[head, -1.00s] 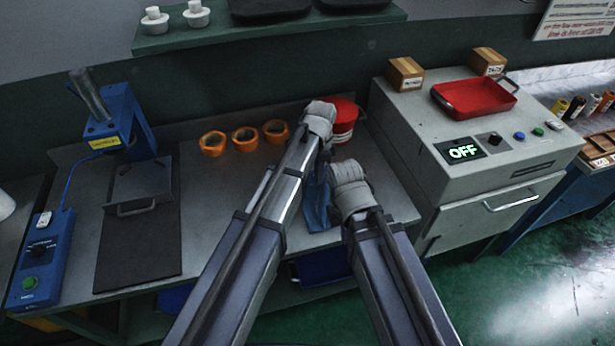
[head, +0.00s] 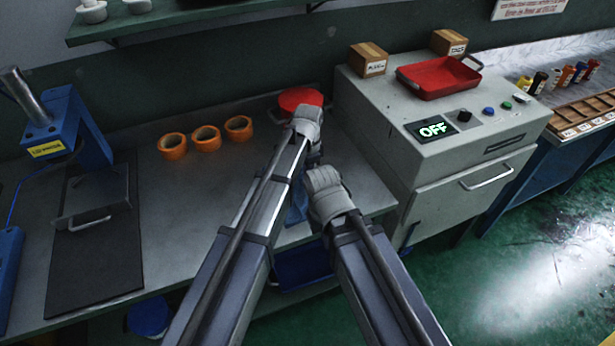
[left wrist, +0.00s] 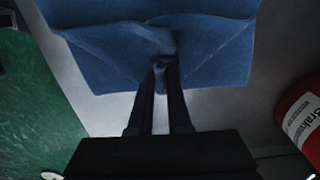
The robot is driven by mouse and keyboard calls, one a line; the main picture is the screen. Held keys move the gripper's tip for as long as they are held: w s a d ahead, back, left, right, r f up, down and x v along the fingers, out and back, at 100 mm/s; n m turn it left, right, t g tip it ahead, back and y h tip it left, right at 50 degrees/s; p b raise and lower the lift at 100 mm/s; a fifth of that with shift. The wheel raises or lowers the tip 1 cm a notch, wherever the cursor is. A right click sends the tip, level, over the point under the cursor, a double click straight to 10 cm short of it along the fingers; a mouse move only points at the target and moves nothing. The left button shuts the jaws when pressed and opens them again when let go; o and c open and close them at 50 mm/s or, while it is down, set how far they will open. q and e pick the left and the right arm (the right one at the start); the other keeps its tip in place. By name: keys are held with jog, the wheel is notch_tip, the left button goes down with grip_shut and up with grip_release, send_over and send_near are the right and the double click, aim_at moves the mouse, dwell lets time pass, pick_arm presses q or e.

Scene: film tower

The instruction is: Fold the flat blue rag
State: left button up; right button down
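The blue rag (left wrist: 215,50) fills the top of the left wrist view, with creases running out from where my left gripper (left wrist: 162,72) pinches it. The two fingers are close together with cloth bunched between their tips. In the head view only a small part of the rag (head: 296,208) shows between my arms, near the bench's front edge. The left fingers are hidden there behind the grey wrist. My right gripper (head: 326,190) is close to the rag's right side, but its fingers are hidden, so its opening cannot be seen.
A red-lidded can (head: 301,98) stands just behind my left wrist; a red labelled can (left wrist: 305,115) shows in the left wrist view. Orange tape rolls (head: 205,138) sit on the bench (head: 200,210). A grey machine (head: 400,165) stands right. The bench's middle is clear.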

pick_arm(q)
jog(key=o, duration=1.4)
jog(key=shift+c, duration=0.2)
